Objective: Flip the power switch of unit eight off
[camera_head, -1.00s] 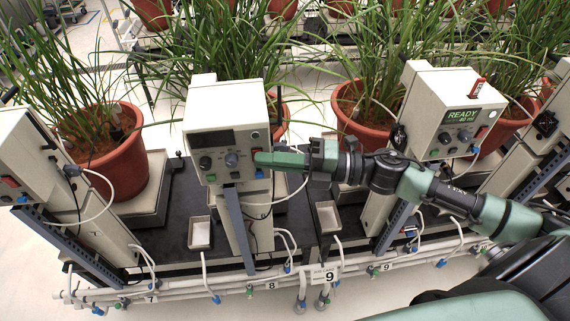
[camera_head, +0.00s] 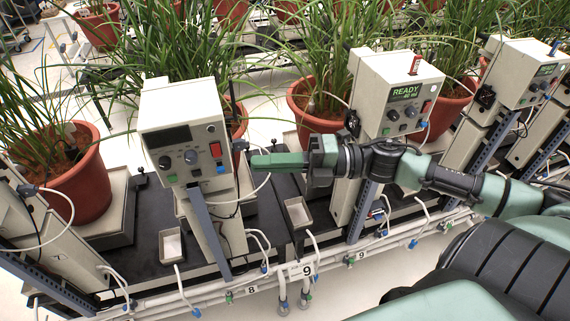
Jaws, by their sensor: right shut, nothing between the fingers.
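Unit eight's control box (camera_head: 184,132) is a cream box on a post, left of centre, above the rail label 8 (camera_head: 252,289). Its display (camera_head: 168,137) is dark. Its red power switch (camera_head: 215,150) is at the right of the front panel and is uncovered. The switch's exact tilt is too small to tell. My right gripper (camera_head: 254,161) comes in from the right, shut and empty, with its tip just right of the box and apart from the switch. My left gripper is not in view.
The neighbouring box (camera_head: 397,95) on the right shows READY in green. A potted plant (camera_head: 78,172) stands at the left, another pot (camera_head: 315,108) behind my gripper. White pipes (camera_head: 190,300) run along the front edge. Small trays (camera_head: 172,246) sit on the black bench.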

